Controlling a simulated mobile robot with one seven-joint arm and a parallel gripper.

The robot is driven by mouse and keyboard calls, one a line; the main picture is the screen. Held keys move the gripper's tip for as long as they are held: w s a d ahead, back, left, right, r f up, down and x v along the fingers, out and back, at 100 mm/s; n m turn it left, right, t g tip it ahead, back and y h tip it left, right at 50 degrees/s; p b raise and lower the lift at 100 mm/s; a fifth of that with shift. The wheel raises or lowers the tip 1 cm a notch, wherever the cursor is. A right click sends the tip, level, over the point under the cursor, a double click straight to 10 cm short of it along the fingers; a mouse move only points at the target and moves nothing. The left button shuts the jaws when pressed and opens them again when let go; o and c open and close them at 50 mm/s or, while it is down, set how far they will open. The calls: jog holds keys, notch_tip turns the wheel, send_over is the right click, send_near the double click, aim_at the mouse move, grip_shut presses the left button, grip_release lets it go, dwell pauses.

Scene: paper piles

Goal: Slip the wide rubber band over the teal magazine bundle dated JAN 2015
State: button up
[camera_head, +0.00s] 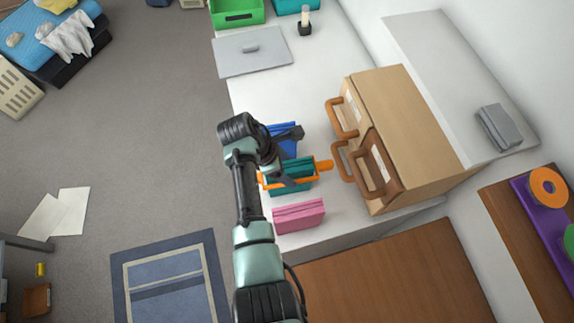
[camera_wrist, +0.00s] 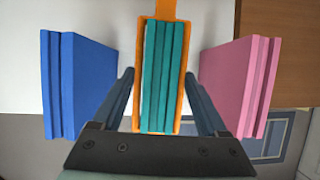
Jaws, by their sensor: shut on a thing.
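The wide rubber band is an orange loop (camera_head: 325,165) with a tab, and its tab also shows at the top of the wrist view (camera_wrist: 166,9). The teal magazine bundle (camera_head: 296,170) stands on the white surface between a blue and a pink bundle. In the wrist view the teal bundle (camera_wrist: 164,75) shows inside the loop, with orange along both sides. In the head view the band crosses the bundle's front, teal showing above and below it. My gripper (camera_wrist: 160,76) is over the bundle, shut on the band with one finger at each side. No date is readable.
The blue bundle (camera_wrist: 78,85) and pink bundle (camera_wrist: 240,85) stand close on either side. A cardboard-coloured box with brown handles (camera_head: 405,135) stands just right of the bundles. A grey board (camera_head: 250,60) lies farther back, with clear white surface before it.

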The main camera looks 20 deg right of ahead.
jog(key=shift+f+b, duration=0.8)
jog(key=shift+f, duration=0.65)
